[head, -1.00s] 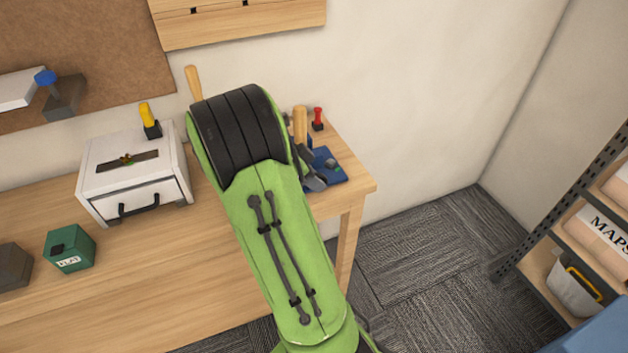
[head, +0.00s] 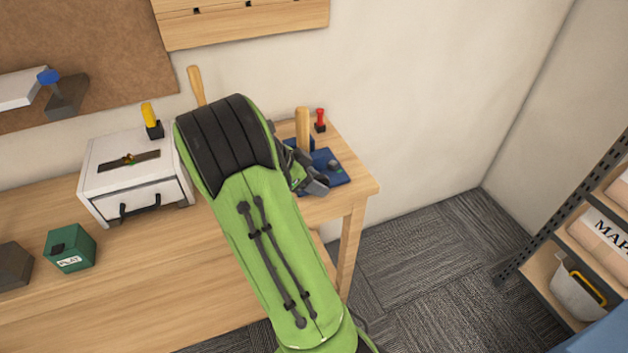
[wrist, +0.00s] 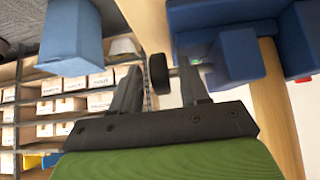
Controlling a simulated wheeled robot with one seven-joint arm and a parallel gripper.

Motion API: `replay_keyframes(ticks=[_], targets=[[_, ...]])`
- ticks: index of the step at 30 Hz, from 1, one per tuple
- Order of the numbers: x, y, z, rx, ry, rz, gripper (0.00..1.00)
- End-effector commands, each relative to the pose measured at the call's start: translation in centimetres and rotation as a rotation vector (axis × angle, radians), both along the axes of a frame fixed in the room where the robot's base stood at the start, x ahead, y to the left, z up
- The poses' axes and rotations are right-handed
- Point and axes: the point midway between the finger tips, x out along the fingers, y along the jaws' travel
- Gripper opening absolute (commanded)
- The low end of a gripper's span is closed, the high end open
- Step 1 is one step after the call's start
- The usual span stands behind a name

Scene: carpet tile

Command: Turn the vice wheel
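The vice is blue and stands at the right end of the workbench; in the head view its base (head: 334,178) shows beside my arm, which hides much of it. In the wrist view the blue vice body (wrist: 235,55) is at upper right. A dark round wheel (wrist: 158,74) on a short shaft sticks out from it. My gripper (wrist: 160,82) is open, with one finger on each side of the wheel; I see a gap on both sides. In the head view my gripper (head: 312,183) is partly hidden at the vice's near side.
On the bench (head: 150,270) stand a white box with a drawer (head: 137,177) and a green box (head: 70,248). A wooden handle (head: 302,130) and a red-topped item (head: 320,120) are near the vice. A shelf (head: 570,260) stands at right, with carpet between.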

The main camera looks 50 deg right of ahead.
Motion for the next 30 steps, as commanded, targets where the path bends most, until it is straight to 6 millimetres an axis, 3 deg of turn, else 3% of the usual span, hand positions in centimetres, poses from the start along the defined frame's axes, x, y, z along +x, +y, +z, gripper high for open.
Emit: replay_keyframes(ticks=[8, 21, 25, 30], targets=[[0.3, 0.3, 0.6, -0.002, -0.002, 0.001, 0.45], [4.2, 6.8, 9.5, -0.002, -0.002, 0.004, 0.45], [5.0, 8.2, 11.3, -0.002, -0.003, 0.003, 0.45], [5.4, 8.9, 12.0, -0.002, -0.001, 0.000, 0.45]])
